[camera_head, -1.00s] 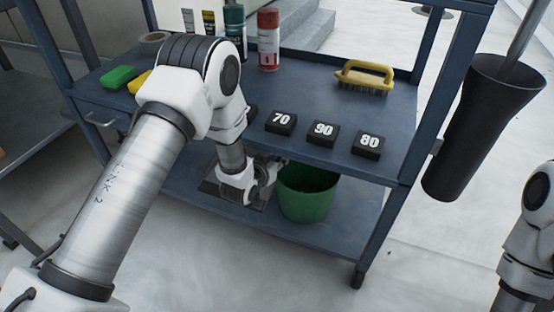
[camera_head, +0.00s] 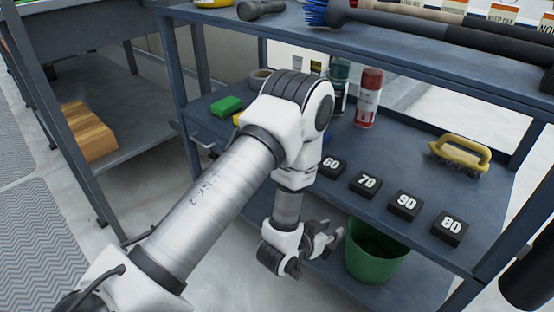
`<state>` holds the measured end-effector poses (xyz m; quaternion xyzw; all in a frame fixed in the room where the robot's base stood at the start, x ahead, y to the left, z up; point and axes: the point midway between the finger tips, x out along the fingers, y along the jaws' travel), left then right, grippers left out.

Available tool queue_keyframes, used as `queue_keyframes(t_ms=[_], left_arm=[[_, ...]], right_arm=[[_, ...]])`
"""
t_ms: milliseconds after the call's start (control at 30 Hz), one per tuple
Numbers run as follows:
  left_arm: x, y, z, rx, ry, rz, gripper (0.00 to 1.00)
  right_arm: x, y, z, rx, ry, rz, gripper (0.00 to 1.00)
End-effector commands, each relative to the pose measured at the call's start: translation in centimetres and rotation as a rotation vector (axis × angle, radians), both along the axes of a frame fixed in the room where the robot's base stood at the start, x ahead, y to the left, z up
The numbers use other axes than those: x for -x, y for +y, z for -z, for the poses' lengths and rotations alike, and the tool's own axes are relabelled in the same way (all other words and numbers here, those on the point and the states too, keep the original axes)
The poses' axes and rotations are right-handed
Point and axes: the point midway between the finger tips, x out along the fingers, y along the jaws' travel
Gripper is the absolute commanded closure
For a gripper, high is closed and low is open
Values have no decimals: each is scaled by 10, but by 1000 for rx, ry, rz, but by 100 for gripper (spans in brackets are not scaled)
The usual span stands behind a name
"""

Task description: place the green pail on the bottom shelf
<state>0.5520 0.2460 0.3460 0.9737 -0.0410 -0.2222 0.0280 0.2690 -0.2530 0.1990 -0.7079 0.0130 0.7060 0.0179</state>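The green pail (camera_head: 376,262) stands upright on the bottom shelf (camera_head: 408,291) of the blue metal rack, under the board with the number blocks. My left gripper (camera_head: 336,240) is just left of the pail, with its fingers pointing toward the pail's rim. Its fingers look spread and hold nothing, with a small gap to the pail. My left arm hides part of the shelf behind it. My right gripper is out of view.
Black blocks marked 60, 70, 90 and 80 (camera_head: 449,229) line the middle shelf edge above the pail. A yellow-handled brush (camera_head: 460,153), a red spray can (camera_head: 369,98) and a green sponge (camera_head: 226,105) sit there too. A wooden block (camera_head: 88,131) lies on the left rack.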

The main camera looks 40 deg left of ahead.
Motion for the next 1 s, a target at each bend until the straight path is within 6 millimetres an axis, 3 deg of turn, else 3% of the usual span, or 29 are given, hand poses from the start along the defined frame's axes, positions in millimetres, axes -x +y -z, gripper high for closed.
queue_keyframes(t_ms=[67,167,200,300,400,500,767,1000], left_arm=[[28,0,33,-11,142,-6,69],[97,2,90,-32,446,-19,69],[132,3,109,-42,582,-25,69],[214,6,138,-60,881,-40,69],[268,7,146,-70,1067,-52,69],[285,8,147,-73,1127,-56,69],[283,8,143,-73,1124,-55,69],[283,7,105,-73,1123,-54,69]], right_arm=[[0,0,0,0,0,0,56],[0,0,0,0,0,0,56],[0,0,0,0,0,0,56],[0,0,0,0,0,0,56],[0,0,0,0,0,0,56],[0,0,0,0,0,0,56],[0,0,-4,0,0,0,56],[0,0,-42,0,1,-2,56]])
